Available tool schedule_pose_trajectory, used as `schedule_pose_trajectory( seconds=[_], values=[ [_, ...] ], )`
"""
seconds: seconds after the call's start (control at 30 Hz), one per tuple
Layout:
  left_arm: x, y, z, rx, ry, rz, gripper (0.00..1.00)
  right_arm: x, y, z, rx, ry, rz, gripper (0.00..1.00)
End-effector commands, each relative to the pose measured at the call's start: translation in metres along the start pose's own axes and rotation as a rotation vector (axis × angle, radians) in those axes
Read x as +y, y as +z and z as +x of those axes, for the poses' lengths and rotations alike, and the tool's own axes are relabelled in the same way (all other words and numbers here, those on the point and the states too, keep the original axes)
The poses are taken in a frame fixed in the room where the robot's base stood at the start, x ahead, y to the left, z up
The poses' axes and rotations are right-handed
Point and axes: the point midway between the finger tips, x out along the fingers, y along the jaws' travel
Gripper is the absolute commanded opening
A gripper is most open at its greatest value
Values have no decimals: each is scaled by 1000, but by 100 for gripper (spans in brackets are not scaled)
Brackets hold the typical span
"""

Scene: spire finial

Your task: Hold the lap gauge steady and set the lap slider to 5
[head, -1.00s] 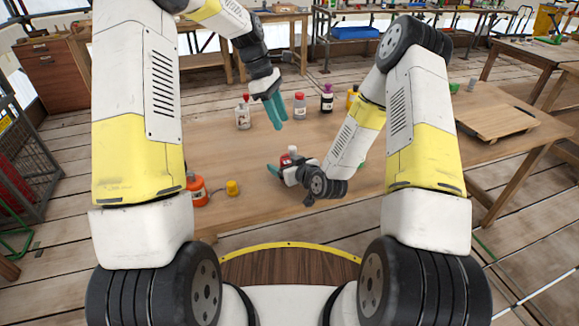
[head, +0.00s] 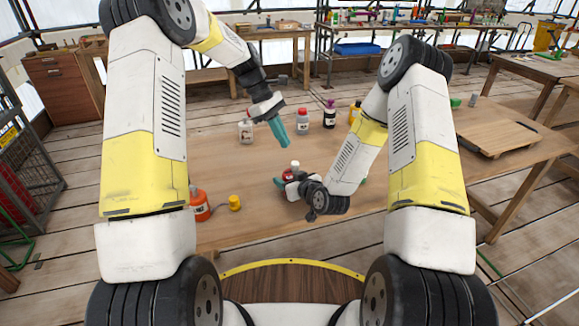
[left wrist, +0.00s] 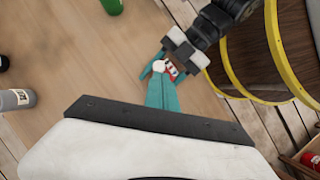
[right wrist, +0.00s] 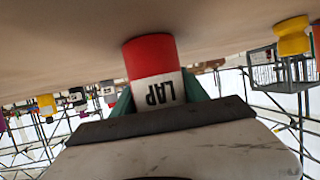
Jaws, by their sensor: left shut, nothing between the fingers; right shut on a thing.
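The lap gauge (right wrist: 152,62) is a red and white piece with "LAP" on its side, upside down in the right wrist view. It also shows in the head view as a small red body with a white top (head: 295,163). My right gripper (head: 280,182) is shut on it over the table. My left gripper (head: 285,145) is shut and empty, pointing down above and behind the gauge in the head view. In the left wrist view, its teal fingers (left wrist: 159,92) appear together just below the gauge's round white top (left wrist: 159,66); contact is unclear. I cannot make out the slider's setting.
On the wooden table (head: 400,215), an orange bottle (head: 199,206) and a yellow-capped item (head: 235,203) stand at left. Several bottles stand behind, including a white one (head: 246,131) and a dark one with a purple cap (head: 329,115). A wooden board (head: 500,132) lies at right.

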Motion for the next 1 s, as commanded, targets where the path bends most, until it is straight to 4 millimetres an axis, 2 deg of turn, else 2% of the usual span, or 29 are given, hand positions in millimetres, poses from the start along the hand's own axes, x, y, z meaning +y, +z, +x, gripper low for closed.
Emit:
schedule_pose_trajectory(
  seconds=[0.1, 0.27, 0.5, 0.8, 1.0],
  values=[
    [2, -13, 20, -142, 6, 145, 0, 0, 0, 0, 1, 0, 0, 5],
    [7, -27, 38, -341, 96, 382, 0, 0, 0, 0, 1, 0, 0, 5],
    [16, -55, 52, -565, 400, 728, 0, 0, 0, 0, 1, 0, 0, 5],
    [21, -98, 49, -601, 887, 1051, 0, 0, 0, 0, 1, 0, 0, 5],
    [21, -112, 45, -560, 1045, 1137, 0, 0, 0, 0, 1, 0, 0, 5]
  ],
)
